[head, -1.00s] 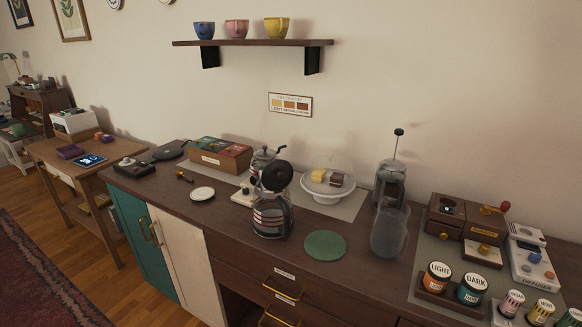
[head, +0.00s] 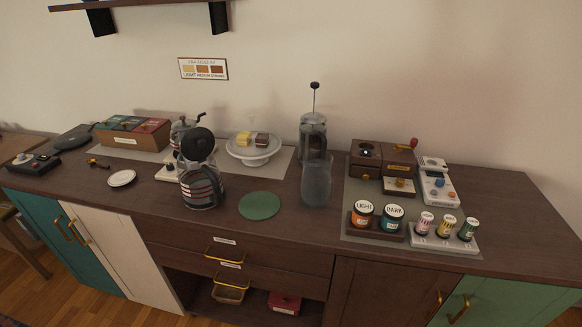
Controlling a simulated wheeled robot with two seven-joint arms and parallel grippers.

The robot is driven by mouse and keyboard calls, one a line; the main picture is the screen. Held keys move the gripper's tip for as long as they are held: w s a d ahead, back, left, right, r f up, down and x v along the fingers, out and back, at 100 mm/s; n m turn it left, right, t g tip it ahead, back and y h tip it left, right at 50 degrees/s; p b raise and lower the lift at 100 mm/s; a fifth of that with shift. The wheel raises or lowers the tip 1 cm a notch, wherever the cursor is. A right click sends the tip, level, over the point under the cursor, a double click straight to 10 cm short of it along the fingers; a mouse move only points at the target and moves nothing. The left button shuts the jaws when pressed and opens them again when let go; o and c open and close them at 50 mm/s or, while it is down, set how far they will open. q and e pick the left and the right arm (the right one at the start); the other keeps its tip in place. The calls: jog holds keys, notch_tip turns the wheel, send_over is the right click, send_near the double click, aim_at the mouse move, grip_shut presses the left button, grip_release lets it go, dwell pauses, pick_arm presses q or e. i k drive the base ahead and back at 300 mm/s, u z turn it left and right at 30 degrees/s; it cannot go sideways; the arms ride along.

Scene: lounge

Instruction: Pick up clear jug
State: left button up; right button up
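A translucent, greyish clear jug (head: 316,184) stands upright on the dark wooden counter in the head view, right of centre. It stands directly in front of a French press (head: 313,133) and hides its lower part. A green round mat (head: 259,206) lies on the counter to the left of the jug. Neither of my grippers is in view.
A striped glass pot with a black lid (head: 201,187) stands left of the green mat. Behind are a white cake stand (head: 254,154) and a tea box (head: 133,138). Right of the jug are jars (head: 362,215), a wooden grinder box (head: 366,158) and a white device (head: 437,184).

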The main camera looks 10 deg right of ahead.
aim_at(318, 184)
jog(key=u, duration=2.25)
jog(key=i, duration=2.6)
jog(key=z, duration=3.55)
